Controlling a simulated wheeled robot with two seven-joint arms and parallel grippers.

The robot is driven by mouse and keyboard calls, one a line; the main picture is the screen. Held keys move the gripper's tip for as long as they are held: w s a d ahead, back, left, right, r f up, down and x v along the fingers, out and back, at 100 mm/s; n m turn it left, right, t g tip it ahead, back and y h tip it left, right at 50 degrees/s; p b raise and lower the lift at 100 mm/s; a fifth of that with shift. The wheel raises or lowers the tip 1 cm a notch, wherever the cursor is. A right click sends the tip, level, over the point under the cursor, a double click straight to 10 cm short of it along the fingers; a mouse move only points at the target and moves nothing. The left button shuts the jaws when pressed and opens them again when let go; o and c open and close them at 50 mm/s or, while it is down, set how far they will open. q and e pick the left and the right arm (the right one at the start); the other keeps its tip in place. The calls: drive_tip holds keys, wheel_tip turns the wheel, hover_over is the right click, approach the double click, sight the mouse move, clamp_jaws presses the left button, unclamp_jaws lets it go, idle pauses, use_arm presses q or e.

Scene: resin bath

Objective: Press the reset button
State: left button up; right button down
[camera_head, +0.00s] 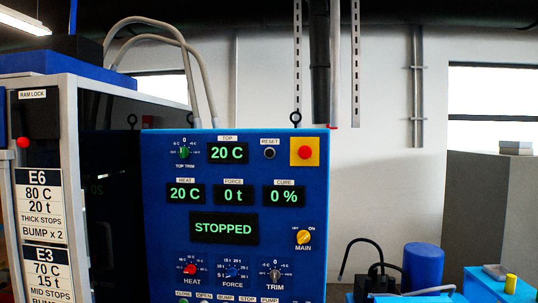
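The reset button (270,153) is a small dark round button under a "RESET" label, near the top of the blue control panel (165,200) in the head view. A red emergency-style button on a yellow plate (305,152) sits just right of it. The top display (228,153) left of it reads 20 C. The status display (224,228) reads STOPPED. Neither of my grippers shows in this view.
The main knob (303,237) and the heat knob (190,269) stick out of the panel. A grey cabinet with a ram lock (38,115) stands at left. A blue cylinder (423,265) and a grey block (490,215) stand at right.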

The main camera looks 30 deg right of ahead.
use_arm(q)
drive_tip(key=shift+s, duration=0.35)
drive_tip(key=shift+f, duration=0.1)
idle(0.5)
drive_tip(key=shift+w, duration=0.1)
